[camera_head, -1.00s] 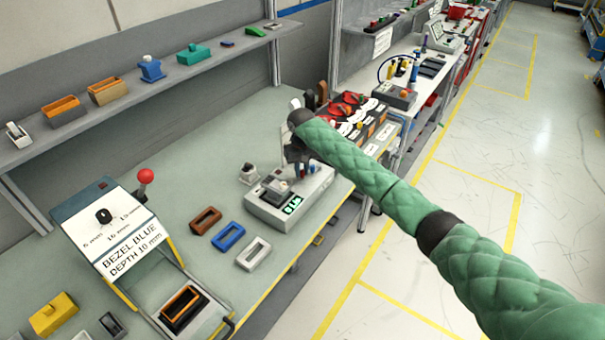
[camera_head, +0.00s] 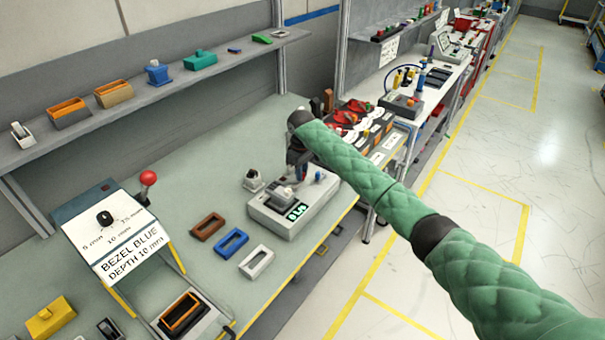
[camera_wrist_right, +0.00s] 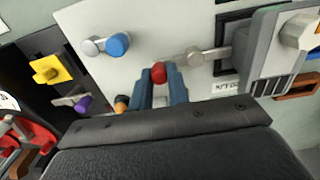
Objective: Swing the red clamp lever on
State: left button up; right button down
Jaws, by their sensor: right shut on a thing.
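The red clamp lever shows in the right wrist view as a red knob (camera_wrist_right: 159,72) beside a grey metal link and pivot (camera_wrist_right: 196,57) on a pale panel. My right gripper (camera_wrist_right: 162,80) has its two blue-grey fingers on either side of the red knob, shut on it. In the head view my right gripper (camera_head: 300,172) points down over the grey box-shaped device (camera_head: 275,222) with a green-lit display. The lever is largely hidden there by the gripper. My left gripper is in neither view.
A blue knob (camera_wrist_right: 117,44) sits on the same panel, left of the lever. Brown, blue and white bezels (camera_head: 256,262) lie in front of the device. A sign stand (camera_head: 130,250) and a red ball-topped lever (camera_head: 148,178) stand at the left.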

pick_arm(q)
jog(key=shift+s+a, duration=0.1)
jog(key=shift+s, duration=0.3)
pick_arm(e)
jog(key=shift+w+r, duration=0.1)
jog(key=shift+r, duration=0.05)
jog(key=c, duration=1.3)
grip_release()
jog(key=shift+c, duration=0.2)
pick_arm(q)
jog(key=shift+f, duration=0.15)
